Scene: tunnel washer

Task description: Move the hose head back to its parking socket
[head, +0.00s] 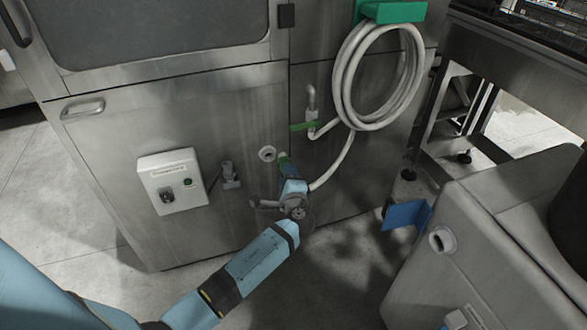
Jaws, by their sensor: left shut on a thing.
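My left gripper (288,174) is in front of the lower steel panel of the washer, shut on the hose head (284,159). Only a small green part of the head shows beyond my gripper; the rest is hidden by it. The white hose (340,163) runs from the head up to a coil. A round pale socket (267,153) is on the panel, just left of the green part; a small gap seems to lie between them. Another round socket (441,240) is on the grey unit at the right. I cannot tell which is the parking socket. My right gripper is not in view.
The hose coil (345,80) hangs from a green bracket (392,11). A control box (172,181) and small valve (230,175) are at the left. A blue plate (405,214) sticks out beside the grey unit (480,260).

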